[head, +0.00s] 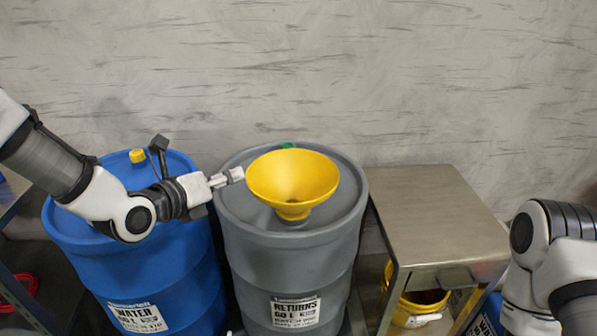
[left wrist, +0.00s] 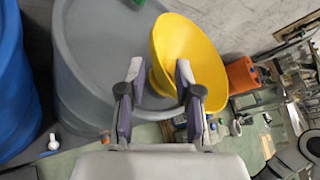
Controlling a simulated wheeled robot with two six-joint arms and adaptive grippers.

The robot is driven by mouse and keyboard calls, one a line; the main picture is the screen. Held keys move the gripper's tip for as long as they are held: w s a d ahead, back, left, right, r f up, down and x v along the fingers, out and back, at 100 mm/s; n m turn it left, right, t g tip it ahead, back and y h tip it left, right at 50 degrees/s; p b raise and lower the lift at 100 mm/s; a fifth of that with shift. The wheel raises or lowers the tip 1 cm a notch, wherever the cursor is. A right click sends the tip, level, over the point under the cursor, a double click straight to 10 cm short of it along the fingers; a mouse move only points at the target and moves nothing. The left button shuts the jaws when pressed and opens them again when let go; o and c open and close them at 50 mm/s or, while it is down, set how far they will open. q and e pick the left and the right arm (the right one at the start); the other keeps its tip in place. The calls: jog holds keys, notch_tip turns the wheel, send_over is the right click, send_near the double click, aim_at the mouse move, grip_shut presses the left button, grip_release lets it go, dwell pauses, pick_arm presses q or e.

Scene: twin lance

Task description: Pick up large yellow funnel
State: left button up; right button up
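The large yellow funnel (head: 293,178) stands upright, wide mouth up, on top of the grey RETURNS drum (head: 292,262). My left gripper (head: 236,175) is just left of the funnel's rim in the head view, above the drum's left edge. In the left wrist view the fingers of my left gripper (left wrist: 152,90) are spread apart with nothing held between them. The funnel (left wrist: 188,50) lies beyond the fingers there, its lower part partly hidden behind the right finger. My right gripper is out of view; only my right arm shows at the lower right.
A blue WATER drum (head: 140,270) with a yellow cap (head: 137,156) stands under my left arm. A metal table (head: 432,215) is right of the grey drum, with a yellow bucket (head: 415,306) beneath it. A wall is close behind the drums.

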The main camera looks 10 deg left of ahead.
aim_at(266, 167)
pick_arm(q)
jog(key=x, duration=0.3)
jog(key=p+x, duration=0.1)
jog(key=x, duration=0.2)
jog(key=p+x, duration=0.1)
jog(key=x, duration=0.3)
jog(key=shift+a+f, duration=0.2)
jog(key=shift+f, duration=0.1)
jog(key=shift+w+d+f, duration=0.2)
jog(key=shift+w, duration=0.2)
jog(key=shift+s+r, duration=0.1)
jog(key=shift+s, duration=0.05)
grip_shut()
